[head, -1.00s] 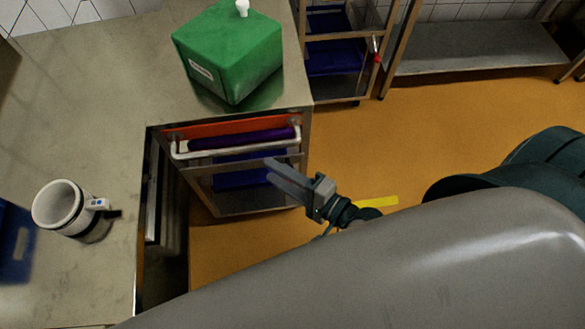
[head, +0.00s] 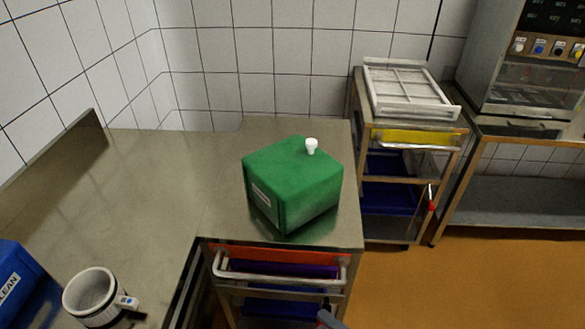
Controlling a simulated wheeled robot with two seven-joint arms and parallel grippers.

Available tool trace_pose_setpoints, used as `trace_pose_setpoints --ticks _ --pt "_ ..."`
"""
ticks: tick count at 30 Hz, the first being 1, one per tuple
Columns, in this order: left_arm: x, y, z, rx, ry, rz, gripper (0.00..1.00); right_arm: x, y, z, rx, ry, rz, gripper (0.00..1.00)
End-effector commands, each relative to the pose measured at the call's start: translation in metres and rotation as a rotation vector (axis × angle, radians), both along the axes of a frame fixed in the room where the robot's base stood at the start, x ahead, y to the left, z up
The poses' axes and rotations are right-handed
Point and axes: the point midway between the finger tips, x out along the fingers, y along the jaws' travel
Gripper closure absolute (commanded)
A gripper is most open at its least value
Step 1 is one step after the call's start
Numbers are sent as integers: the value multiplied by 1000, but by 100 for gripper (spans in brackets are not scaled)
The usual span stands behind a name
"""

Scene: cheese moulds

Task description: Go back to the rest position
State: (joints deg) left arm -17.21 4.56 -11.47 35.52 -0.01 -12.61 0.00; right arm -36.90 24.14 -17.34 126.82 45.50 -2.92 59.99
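Only a small grey and dark tip of a gripper (head: 328,318) shows at the bottom edge of the head view, in front of the steel cabinet under the counter. I take it for my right gripper; the rest of that arm is out of frame, and whether its fingers are open cannot be seen. My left gripper is not in view.
A green box (head: 291,184) with a white knob stands on the steel counter (head: 178,190). A white mug-like vessel (head: 93,298) and a blue bin (head: 18,283) are lower left. A rack (head: 364,208) with a white frame (head: 408,92) stands right; orange floor (head: 420,290) is clear.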

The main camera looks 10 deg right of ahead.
Motion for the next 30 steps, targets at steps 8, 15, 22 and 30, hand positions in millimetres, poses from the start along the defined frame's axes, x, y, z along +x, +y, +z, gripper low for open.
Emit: trace_pose_setpoints --ticks 8,15,22,30 --pt "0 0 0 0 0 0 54 3 -5 -26 -66 10 -5 63" --pt "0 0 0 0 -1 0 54 6 -28 -127 -338 60 0 63" --pt "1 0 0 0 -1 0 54 -15 -64 -262 -708 155 83 63" --pt "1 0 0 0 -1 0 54 -80 -98 -399 -1083 290 303 63"
